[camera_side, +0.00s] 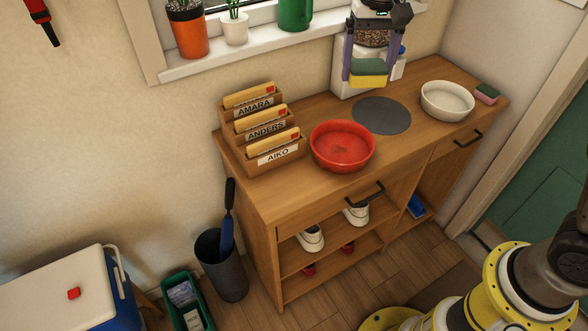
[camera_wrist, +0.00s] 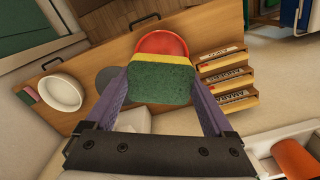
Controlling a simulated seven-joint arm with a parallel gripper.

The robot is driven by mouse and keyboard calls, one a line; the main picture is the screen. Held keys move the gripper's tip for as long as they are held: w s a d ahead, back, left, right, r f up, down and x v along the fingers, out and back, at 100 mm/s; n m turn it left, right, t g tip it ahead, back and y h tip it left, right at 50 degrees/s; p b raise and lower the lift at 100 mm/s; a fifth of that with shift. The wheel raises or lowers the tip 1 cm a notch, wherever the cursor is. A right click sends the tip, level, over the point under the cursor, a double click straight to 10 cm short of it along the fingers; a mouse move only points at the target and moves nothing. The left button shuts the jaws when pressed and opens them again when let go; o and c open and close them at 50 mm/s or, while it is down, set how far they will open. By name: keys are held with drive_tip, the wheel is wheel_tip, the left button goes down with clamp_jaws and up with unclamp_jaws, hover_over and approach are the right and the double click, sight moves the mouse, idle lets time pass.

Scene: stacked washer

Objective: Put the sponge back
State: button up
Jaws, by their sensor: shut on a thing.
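My gripper (camera_side: 369,79) is shut on a green and yellow sponge (camera_side: 369,67), held between its two purple fingers above the back of the wooden cabinet top. In the wrist view the sponge (camera_wrist: 162,83) fills the space between the fingers and hides part of the red bowl (camera_wrist: 160,42). A second sponge, pink and dark green (camera_side: 486,92), lies at the cabinet top's right end, beside a cream bowl (camera_side: 447,101). A dark grey round mat (camera_side: 381,116) lies bare below and in front of my gripper.
The red bowl (camera_side: 342,146) stands left of the mat. A letter rack (camera_side: 262,131) with labelled slots stands at the cabinet's left end. A white box-like object (camera_side: 346,83) stands behind my gripper against the wall. A windowsill (camera_side: 245,51) with pots is at upper left.

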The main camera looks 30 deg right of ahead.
drive_tip(key=s+a+f+n, duration=0.2)
drive_tip(key=s+a+n, duration=0.3)
drive_tip(key=s+a, duration=0.55)
hover_over(294, 190)
drive_tip(key=f, duration=1.3)
drive_tip(key=s+f, duration=0.1)
drive_tip(key=f, duration=0.5)
drive_tip(key=shift+d+f, duration=0.2)
drive_tip(key=shift+f, duration=0.05)
drive_tip(key=shift+w+a+f, duration=0.2)
drive_tip(key=shift+w+f, duration=0.3)
drive_tip(key=shift+f, duration=1.6)
drive_tip(key=shift+f, duration=0.1)
drive_tip(key=o, duration=0.9)
